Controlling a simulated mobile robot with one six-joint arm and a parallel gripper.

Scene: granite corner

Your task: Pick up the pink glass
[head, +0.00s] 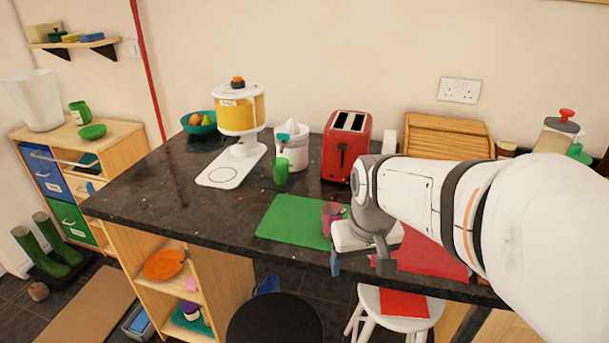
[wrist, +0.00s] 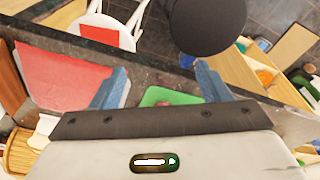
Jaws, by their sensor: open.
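The pink glass (head: 332,216) stands upright on the right part of the green cutting board (head: 283,222) on the dark counter, partly hidden by my arm in the head view. My gripper (head: 362,264) is in front of and to the right of the glass, near the counter's front edge. In the wrist view my gripper (wrist: 157,84) shows its two blue-grey fingers spread apart with nothing between them. The green board (wrist: 170,97) shows just past the gripper body there, with a small pinkish patch at its lower edge, mostly hidden.
A red toaster (head: 346,147), a white juicer (head: 291,148) and a green cup (head: 280,172) stand behind the board. A red mat (head: 440,258) lies to the right under my arm. A white stool (head: 408,308) and dark round seat (head: 274,322) stand in front.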

